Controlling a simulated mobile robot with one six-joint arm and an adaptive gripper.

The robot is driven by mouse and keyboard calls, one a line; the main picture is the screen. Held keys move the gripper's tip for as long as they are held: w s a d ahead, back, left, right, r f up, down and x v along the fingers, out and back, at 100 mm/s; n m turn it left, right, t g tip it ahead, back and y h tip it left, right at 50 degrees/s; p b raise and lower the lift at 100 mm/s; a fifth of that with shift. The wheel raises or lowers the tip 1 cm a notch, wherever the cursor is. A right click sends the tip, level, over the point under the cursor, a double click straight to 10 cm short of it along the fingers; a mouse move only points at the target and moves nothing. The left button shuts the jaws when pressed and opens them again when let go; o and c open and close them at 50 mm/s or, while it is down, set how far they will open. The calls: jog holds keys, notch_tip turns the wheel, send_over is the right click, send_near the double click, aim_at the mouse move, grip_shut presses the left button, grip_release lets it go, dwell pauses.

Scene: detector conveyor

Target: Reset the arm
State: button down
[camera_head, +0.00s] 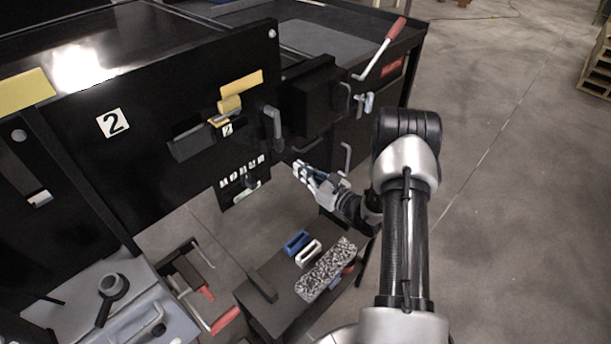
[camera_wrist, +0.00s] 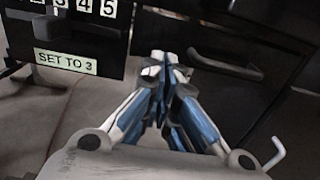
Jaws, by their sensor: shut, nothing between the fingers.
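My gripper (camera_head: 303,172) is at the middle of the head view, in front of the black machine (camera_head: 150,130). It points toward the machine, just right of a small panel with white number tags (camera_head: 240,178). In the wrist view its blue and grey fingers (camera_wrist: 165,68) meet at the tips, with nothing between them. My arm reaches up from the lower right of the head view and bends at a black joint.
A low black table (camera_head: 272,310) below my gripper holds a blue block (camera_head: 297,242), a white block (camera_head: 308,252) and a speckled slab (camera_head: 326,270). A "SET TO 3" label (camera_wrist: 66,62) shows in the wrist view. A red-handled lever (camera_head: 380,50) sticks up.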

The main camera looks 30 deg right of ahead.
jog(key=p+v, duration=0.2)
jog(key=v, duration=0.6)
jog(key=s+a+r+n+g+y, duration=0.2)
jog(key=a+r+n+g+y, duration=0.6)
jog(key=a+r, duration=0.45)
jog(key=s+a+r+n+g+h, duration=0.1)
jog(key=s+a+r+n+g, duration=0.4)
jog(key=s+a+n, duration=0.4)
jog(key=s+a+r+n+g+h, duration=0.1)
jog(key=s+a+n+g+h, duration=0.15)
jog(key=s+n, duration=0.2)
jog(key=s+a+r+n+g+h, duration=0.1)
jog(key=s+r+n+h, duration=0.15)
jog(key=s, duration=0.35)
jog(key=s+d+r+n+t+h, duration=0.3)
jog(key=s+d+n+t+h, duration=0.1)
jog(key=s+d+n+h, duration=0.2)
jog(key=shift+s+d+r+n+h, duration=0.15)
jog(key=shift+d+r+n+h, duration=0.15)
jog(key=shift+d+n+h, duration=0.75)
jog(key=shift+a, duration=0.15)
